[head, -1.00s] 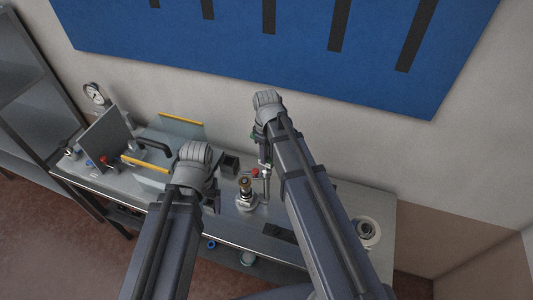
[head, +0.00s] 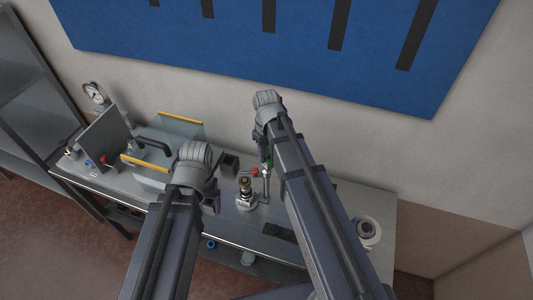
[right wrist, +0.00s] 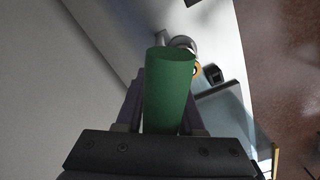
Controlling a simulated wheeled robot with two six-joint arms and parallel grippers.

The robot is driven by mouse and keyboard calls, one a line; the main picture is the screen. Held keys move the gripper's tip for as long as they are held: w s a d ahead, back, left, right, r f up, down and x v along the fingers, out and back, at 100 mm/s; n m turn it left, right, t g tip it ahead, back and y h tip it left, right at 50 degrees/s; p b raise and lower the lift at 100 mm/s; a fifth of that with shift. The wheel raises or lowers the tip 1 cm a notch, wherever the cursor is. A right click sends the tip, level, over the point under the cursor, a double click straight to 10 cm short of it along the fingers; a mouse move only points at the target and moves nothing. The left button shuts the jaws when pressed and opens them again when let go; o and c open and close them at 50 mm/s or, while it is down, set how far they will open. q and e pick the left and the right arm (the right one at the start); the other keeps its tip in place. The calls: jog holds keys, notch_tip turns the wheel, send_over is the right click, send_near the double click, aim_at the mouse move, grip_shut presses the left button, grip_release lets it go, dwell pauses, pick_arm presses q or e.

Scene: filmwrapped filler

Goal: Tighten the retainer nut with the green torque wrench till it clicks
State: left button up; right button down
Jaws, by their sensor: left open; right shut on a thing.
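My right gripper (right wrist: 168,112) is shut on the green torque wrench (right wrist: 170,85), whose green handle fills the middle of the right wrist view. In the head view the wrench's metal shank (head: 265,186) hangs below the right gripper (head: 265,152), close beside the fixture. A metal fixture with a brass-coloured top (head: 244,184), which looks like the retainer nut, stands upright on the bench. I cannot tell whether the wrench head touches it. My left gripper (head: 212,198) is open and empty, left of the fixture; its fingers are partly hidden by its wrist.
The metal bench (head: 170,208) holds a clear guard with yellow edges (head: 182,117), a dial gauge (head: 94,92), a dark open box (head: 229,164) and a white roll (head: 367,231). A red knob (head: 255,171) is beside the wrench. The wall is close behind.

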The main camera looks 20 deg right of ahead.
jog(key=shift+m, duration=1)
jog(key=m, duration=0.3)
jog(key=shift+n, duration=0.3)
jog(key=shift+r+p, duration=3.05)
jog(key=shift+f, duration=0.1)
